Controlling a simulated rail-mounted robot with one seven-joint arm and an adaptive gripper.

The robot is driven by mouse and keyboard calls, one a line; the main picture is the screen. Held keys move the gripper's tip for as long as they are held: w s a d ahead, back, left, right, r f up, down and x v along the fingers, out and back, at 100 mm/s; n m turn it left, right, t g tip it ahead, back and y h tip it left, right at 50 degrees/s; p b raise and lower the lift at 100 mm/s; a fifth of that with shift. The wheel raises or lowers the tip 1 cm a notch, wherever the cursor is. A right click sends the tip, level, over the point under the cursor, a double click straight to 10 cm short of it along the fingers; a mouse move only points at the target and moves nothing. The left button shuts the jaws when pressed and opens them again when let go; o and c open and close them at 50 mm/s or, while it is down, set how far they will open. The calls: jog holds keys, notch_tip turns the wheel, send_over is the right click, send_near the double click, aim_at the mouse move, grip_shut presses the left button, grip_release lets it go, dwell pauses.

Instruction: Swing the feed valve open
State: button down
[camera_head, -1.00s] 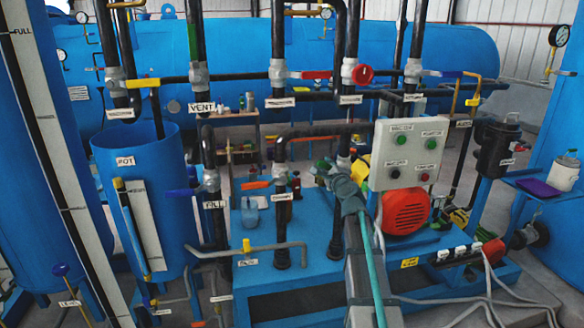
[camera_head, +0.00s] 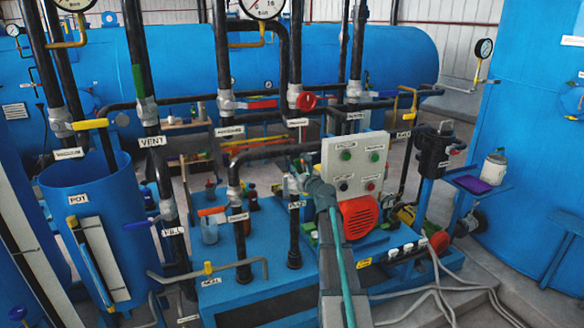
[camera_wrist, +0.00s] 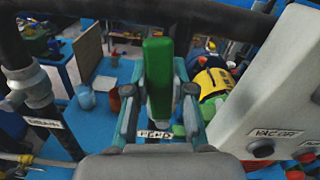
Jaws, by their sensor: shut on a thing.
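A green lever handle (camera_wrist: 159,75) stands between the two fingers of my gripper (camera_wrist: 160,98) in the wrist view, and the gripper is shut on it. A white tag (camera_wrist: 157,134), which seems to read FEED, shows just below the handle, partly hidden by the gripper. In the head view my gripper (camera_head: 300,180) is at a dark vertical pipe, just left of the grey button panel (camera_head: 353,170).
The button panel is close on the right, with a red motor cover (camera_head: 360,217) below it. A DRAIN pipe (camera_wrist: 35,90) stands left in the wrist view. A dark horizontal pipe (camera_wrist: 90,8) crosses beyond the gripper. Hoses (camera_head: 440,288) lie on the floor at right.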

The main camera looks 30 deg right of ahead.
jog(key=shift+s+d+r+m+p, duration=0.1)
jog(key=shift+s+d+m+p, duration=0.1)
jog(key=shift+d+m+p, duration=0.75)
jog(key=shift+d+m, duration=0.15)
jog(key=shift+m, duration=0.2)
jog(key=c, duration=1)
grip_release()
jog(key=shift+d, duration=0.1)
jog(key=shift+o, duration=0.2)
jog(key=s+a, duration=0.1)
jog(key=s, duration=1.1)
jog(key=shift+a, duration=0.4)
